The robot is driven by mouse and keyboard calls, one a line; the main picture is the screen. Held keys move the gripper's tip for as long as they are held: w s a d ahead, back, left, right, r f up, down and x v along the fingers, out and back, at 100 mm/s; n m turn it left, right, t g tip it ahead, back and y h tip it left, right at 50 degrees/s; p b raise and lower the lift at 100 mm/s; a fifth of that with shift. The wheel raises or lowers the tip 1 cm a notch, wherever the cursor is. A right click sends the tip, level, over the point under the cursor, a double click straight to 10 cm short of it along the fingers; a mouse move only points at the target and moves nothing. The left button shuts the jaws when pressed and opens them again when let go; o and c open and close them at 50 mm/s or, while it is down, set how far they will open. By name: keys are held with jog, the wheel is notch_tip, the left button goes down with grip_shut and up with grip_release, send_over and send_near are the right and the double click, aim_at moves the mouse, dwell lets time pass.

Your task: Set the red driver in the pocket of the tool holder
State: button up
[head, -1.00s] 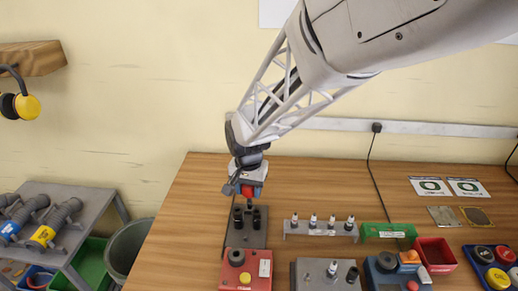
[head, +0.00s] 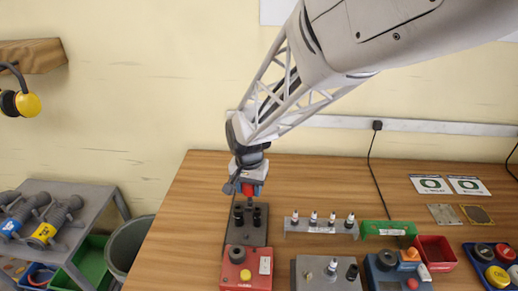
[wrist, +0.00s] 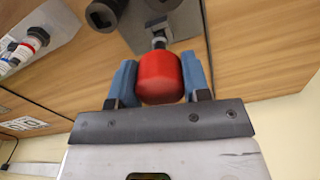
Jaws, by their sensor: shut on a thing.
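The red driver (wrist: 160,78) is between the two blue fingers of my gripper (wrist: 160,82) in the wrist view, gripped by its handle. A short metal shaft shows beyond the handle, over a grey plate. In the head view the red handle (head: 248,189) shows under my gripper (head: 249,180). A dark grey holder (head: 248,238) with several black upright sockets, which looks like the tool holder, stands just below it on the bench. The wrist view shows part of this holder (wrist: 142,38) with a black square socket. The driver's tip and whether it touches a pocket are not clear.
A red box (head: 256,282) with a black knob stands in front of the holder. A grey rack (head: 305,230) with several small bottles stands to the right, then a green block (head: 377,228) and an open red bin (head: 434,242). The bench's left side is clear.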

jog(key=shift+f, duration=0.8)
dwell(0.4)
jog(key=o, duration=1.3)
jog(key=shift+c, duration=0.2)
jog(key=shift+r, duration=0.1)
jog(key=shift+r, duration=3.45)
